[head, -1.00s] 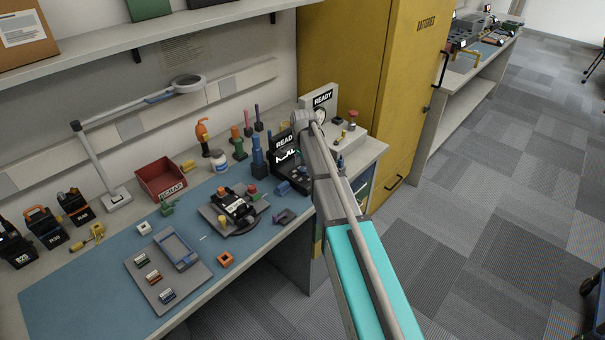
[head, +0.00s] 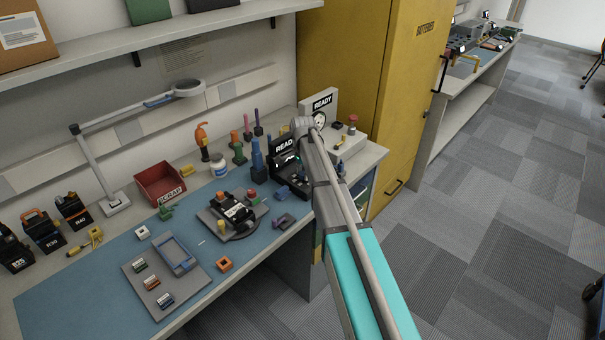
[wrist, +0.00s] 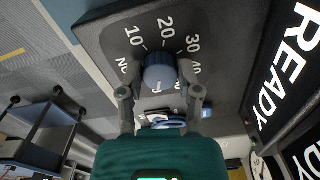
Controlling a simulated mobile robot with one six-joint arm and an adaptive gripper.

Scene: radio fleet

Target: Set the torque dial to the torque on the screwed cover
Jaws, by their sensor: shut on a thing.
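The torque dial (wrist: 159,70) is a blue-grey round knob on a dark panel in the wrist view, with 10, 20, 30 and 40 around it. A small white mark shows on its near side, towards my gripper. My gripper (wrist: 160,88) has a finger on either side of the knob and is shut on it. In the head view my arm hides most of the gripper and the dial at the black station (head: 286,160). A black radio (head: 234,209) lies on a grey fixture on the blue mat; any torque marking on its cover is too small to read.
Large READY screens (wrist: 290,70) stand close to the right of the dial. On the bench are a red scrap bin (head: 160,184), a grey tray (head: 140,281), a lamp (head: 110,170) and several upright coloured tools. A yellow cabinet (head: 385,80) stands right of the bench.

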